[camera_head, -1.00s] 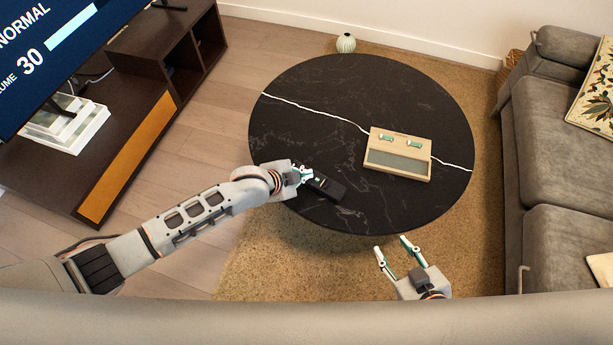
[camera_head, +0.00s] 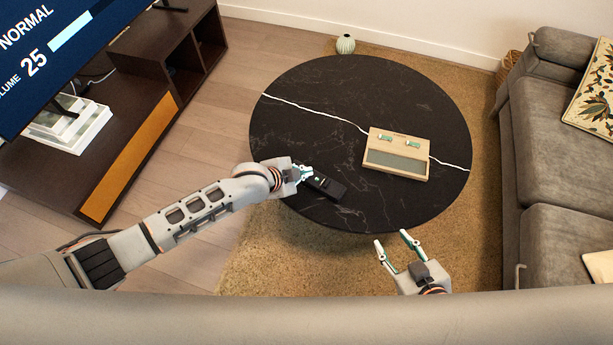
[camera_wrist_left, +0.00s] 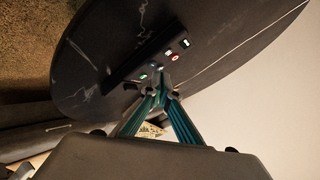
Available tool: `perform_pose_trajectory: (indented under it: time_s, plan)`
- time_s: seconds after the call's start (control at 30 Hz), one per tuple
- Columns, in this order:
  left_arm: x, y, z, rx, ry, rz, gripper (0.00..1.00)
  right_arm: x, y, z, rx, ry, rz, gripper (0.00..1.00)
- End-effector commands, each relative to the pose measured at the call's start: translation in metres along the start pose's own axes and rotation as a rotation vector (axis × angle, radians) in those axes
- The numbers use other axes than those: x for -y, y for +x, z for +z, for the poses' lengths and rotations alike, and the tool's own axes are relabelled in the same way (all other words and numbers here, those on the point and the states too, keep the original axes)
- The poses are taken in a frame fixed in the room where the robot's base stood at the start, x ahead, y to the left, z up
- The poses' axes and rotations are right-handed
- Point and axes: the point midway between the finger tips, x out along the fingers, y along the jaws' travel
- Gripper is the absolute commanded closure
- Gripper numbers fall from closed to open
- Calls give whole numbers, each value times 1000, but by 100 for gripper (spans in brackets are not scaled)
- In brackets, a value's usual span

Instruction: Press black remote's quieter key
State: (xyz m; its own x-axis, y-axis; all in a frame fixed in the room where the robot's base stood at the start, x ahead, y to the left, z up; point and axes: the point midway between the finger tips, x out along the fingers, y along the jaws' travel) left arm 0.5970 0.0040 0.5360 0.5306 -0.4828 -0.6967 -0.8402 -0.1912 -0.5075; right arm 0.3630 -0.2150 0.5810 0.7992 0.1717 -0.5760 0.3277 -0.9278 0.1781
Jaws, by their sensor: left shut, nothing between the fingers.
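The black remote (camera_head: 332,190) lies on the round black table (camera_head: 330,95), near its front left edge. In the left wrist view the remote (camera_wrist_left: 130,68) shows small lit keys in white, red and green. My left gripper (camera_head: 308,173) is shut and empty, with its fingertips at the remote's left end. In the left wrist view its fingertips (camera_wrist_left: 160,82) meet over the remote's key side; they hide the key under them, and I cannot tell exact contact. My right gripper (camera_head: 392,241) is open and empty, in front of the table. The TV screen (camera_head: 50,50) reads NORMAL and VOLUME 25.
A beige box (camera_head: 398,154) with two small green-grey parts on top and a grey front panel lies right of the remote. A grey sofa (camera_head: 560,150) stands at the right. A small vase (camera_head: 345,44) stands behind the table. The table's back half is clear.

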Motion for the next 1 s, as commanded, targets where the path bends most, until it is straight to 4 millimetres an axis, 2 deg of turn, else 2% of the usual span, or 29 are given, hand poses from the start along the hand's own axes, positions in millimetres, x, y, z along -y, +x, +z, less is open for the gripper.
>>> perform_pose_trajectory:
  time_s: [0.47,1.0]
  plan:
    - [2,-3,-2,0,0,-1,100,-2,1,-10,-14,5,5,60]
    - [22,-27,-20,-1,2,-4,100,-16,-11,-54,-65,-7,23,60]
